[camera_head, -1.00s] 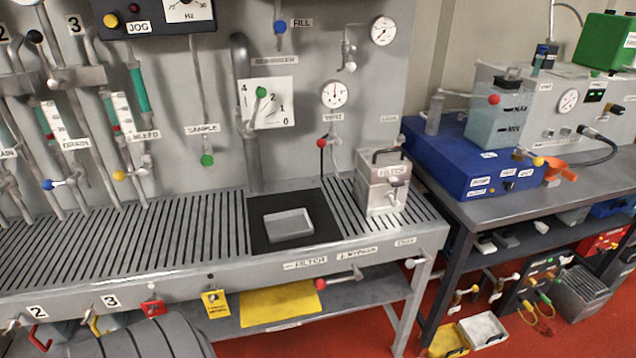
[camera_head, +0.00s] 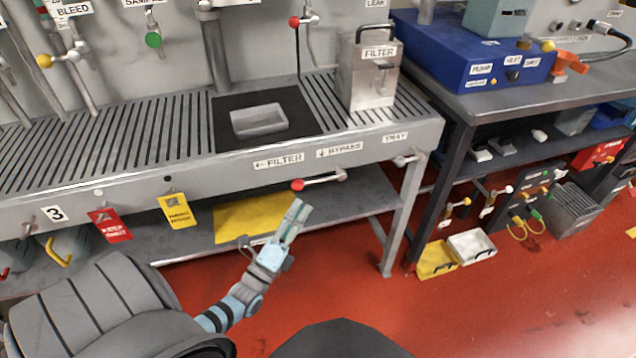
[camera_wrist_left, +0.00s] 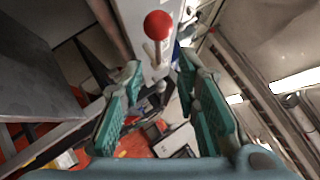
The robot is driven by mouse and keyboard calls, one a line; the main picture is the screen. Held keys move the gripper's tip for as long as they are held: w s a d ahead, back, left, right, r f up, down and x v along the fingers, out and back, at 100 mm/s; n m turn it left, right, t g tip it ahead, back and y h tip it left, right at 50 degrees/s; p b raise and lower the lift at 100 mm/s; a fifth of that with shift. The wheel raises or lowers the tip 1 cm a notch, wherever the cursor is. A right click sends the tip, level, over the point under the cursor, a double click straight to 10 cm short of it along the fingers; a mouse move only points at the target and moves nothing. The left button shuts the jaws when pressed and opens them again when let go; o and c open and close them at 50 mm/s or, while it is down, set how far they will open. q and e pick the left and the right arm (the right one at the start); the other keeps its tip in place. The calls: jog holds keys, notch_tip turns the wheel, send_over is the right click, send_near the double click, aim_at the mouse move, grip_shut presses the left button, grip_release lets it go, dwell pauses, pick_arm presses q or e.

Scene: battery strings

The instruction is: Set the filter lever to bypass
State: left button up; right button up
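The filter lever (camera_head: 322,181) sits under the bench's front edge. Its red knob (camera_head: 298,185) points left from a pivot at the right, below the "FILTER" label (camera_head: 278,161) and the "BYPASS" label (camera_head: 339,150), which has a down arrow. My left gripper (camera_head: 297,208) is just below the knob, with its fingers pointing up toward it. In the left wrist view the red knob (camera_wrist_left: 158,25) is ahead of the open teal fingers (camera_wrist_left: 158,78), roughly in line with the gap between them. Nothing is held, and I see no clear contact. My right gripper is not in view.
The grated bench (camera_head: 120,140) overhangs the lever. A lower shelf with a yellow sheet (camera_head: 258,217) lies behind my left gripper. Red (camera_head: 110,224) and yellow (camera_head: 178,210) tags hang at the left. A bench leg (camera_head: 403,215) stands right of the lever. Red floor is open in front.

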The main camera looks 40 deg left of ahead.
aim_at(318, 181)
pick_arm(q)
jog(key=b+x, duration=0.1)
jog(key=x, duration=0.8)
jog(key=shift+w, duration=0.15)
jog(key=shift+f, duration=0.1)
grip_shut()
